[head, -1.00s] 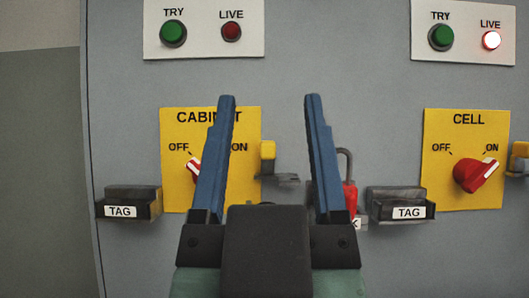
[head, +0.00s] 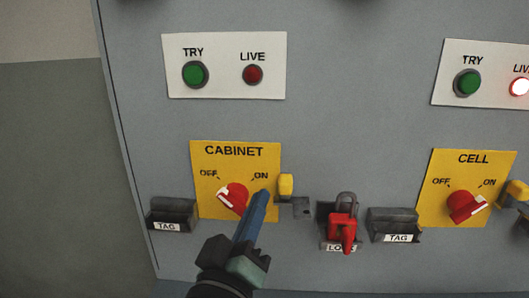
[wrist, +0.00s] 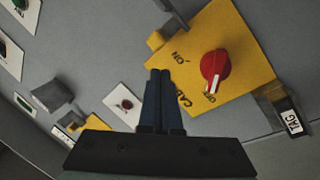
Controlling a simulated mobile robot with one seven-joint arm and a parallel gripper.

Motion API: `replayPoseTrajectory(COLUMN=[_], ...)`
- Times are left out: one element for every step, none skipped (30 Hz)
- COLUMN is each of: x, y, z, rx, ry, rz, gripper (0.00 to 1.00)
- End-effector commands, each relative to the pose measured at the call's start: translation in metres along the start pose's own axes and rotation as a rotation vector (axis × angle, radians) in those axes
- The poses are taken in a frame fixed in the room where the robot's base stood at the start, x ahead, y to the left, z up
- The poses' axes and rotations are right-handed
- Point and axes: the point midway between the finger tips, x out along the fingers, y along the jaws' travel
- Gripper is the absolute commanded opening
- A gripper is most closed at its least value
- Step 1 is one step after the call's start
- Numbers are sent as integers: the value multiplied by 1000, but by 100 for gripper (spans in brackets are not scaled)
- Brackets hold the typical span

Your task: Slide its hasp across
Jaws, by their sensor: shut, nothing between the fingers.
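The yellow CABINET plate (head: 207,155) carries a red rotary switch (head: 233,197), its white-marked end on the OFF side. At the plate's right edge is a yellow hasp tab (head: 286,186), with a grey metal bracket (head: 300,208) just to its right and below. In the wrist view the tab (wrist: 155,40) and red switch (wrist: 215,70) also show. My gripper (head: 262,194) is shut and empty, its fingertips in front of the plate's lower right, left of and slightly below the tab. In the wrist view its fingertips (wrist: 160,73) appear near the plate's edge; contact cannot be told.
A red padlock (head: 342,228) hangs in a LOCK holder right of the bracket. Grey TAG holders (head: 172,212) (head: 393,222) sit on either side. The CELL plate (head: 440,165) is at right. The CABINET lamp (head: 252,75) is dark; the CELL lamp (head: 519,87) is lit.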

Motion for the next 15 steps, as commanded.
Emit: replayPoseTrajectory(x=[1, 0, -1, -2, -3, -5, -7, -8, -11, -13, -15, -18, -21, -24, -27], y=[2, 0, -3, -4, -6, -8, -10, -11, -13, -14, -15, -17, -18, -19, -20], z=[-10, -10, -11, -11, -12, -12, -13, -14, -15, -16, -17, -19, -20, -21, -23], rx=[-50, -79, -118, -147, -178, -219, -249, -279, -320, -351, -383, -427, -458, -490, -533], ry=[-21, -33, -47, -57, -67, -79, -87, -94, -104, -110, -116, -123, -126, -130, -135], rz=[-15, -21, -28, -33, -37, -45, -51, -57, -65, -70, -75, -84, -89, -96, -104], gripper=[0, 0, 0, 0, 0, 0, 0, 0, 0, 0, 0, 0, 0, 0, 0])
